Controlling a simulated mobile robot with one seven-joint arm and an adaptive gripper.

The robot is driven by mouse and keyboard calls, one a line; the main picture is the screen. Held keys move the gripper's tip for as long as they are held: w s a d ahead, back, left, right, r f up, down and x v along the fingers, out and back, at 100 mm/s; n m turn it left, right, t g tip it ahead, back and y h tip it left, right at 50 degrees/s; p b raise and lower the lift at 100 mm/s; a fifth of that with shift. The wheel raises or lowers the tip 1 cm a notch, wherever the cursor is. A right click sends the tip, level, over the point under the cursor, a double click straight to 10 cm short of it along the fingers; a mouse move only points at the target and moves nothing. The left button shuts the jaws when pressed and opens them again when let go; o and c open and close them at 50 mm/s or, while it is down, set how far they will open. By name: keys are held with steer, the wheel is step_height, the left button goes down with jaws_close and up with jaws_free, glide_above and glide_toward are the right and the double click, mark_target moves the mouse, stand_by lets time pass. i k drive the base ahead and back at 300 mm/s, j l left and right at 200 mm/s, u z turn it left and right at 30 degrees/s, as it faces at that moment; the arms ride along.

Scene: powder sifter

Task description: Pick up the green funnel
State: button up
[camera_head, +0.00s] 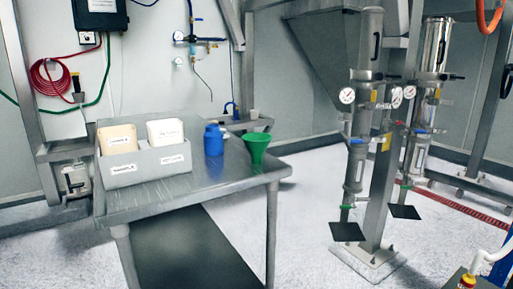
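The green funnel (257,146) stands on the metal table (213,184), near its right end, with its wide mouth up and its narrow end down. It is just right of a blue bottle (214,141), with a small gap between them. My gripper is not in view.
A grey divided bin (147,165) with two labelled containers stands on the table's left part. The tabletop in front of the funnel is clear. Steel columns with gauges (366,110) stand on the floor at right. Open floor lies between them and the table.

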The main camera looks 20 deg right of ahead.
mark_target(256, 143)
steer(key=i+l+z, duration=0.1)
steer(key=i+l, duration=0.95)
steer(key=i, duration=0.1)
